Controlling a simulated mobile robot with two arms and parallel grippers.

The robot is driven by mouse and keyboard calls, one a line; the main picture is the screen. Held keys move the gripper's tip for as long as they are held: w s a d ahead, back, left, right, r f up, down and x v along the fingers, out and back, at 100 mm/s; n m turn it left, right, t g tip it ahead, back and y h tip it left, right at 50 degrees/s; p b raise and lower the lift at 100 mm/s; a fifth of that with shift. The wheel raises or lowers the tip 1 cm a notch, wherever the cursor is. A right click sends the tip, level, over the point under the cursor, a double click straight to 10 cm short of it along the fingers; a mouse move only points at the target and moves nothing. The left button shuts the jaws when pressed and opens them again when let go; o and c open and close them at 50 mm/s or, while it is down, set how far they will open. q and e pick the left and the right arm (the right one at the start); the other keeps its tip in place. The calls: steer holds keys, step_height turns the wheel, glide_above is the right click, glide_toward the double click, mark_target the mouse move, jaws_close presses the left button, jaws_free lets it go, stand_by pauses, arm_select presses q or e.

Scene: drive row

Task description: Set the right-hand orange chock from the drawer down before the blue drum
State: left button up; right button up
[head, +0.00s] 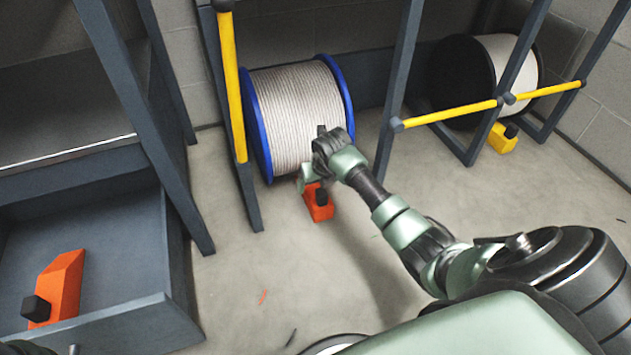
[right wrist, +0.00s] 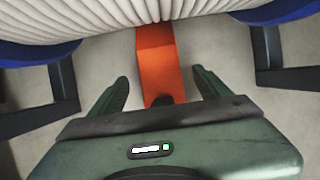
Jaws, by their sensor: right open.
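The blue drum (head: 297,118), with blue flanges and pale rope wound on it, stands in the middle bay in the head view. An orange chock (head: 319,208) with a black knob sits on the floor at its front; it also shows in the right wrist view (right wrist: 156,62), reaching to the rope's lower edge. Whether it touches the drum I cannot tell. My right gripper (head: 308,180) is open, its fingers apart on either side of this chock with gaps. Another orange chock (head: 62,288) lies in the open drawer (head: 120,325) at left. I see no left gripper.
A yellow bar (head: 231,85) stands upright on the post left of the drum. At right, a black drum (head: 462,75) sits behind a level yellow bar (head: 450,114), with a yellow chock (head: 501,138) at its front. Dark posts flank the bays. The floor in front is mostly clear.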

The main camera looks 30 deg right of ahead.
steer(key=p+v, duration=0.3)
steer(key=v, duration=0.3)
steer(key=shift+s+r+p, duration=0.15)
steer(key=shift+r+p, duration=0.2)
steer(key=shift+p, duration=0.05)
steer(key=shift+s+a+r, duration=0.1)
steer(key=shift+s+r, duration=0.15)
steer(key=shift+r, duration=0.15)
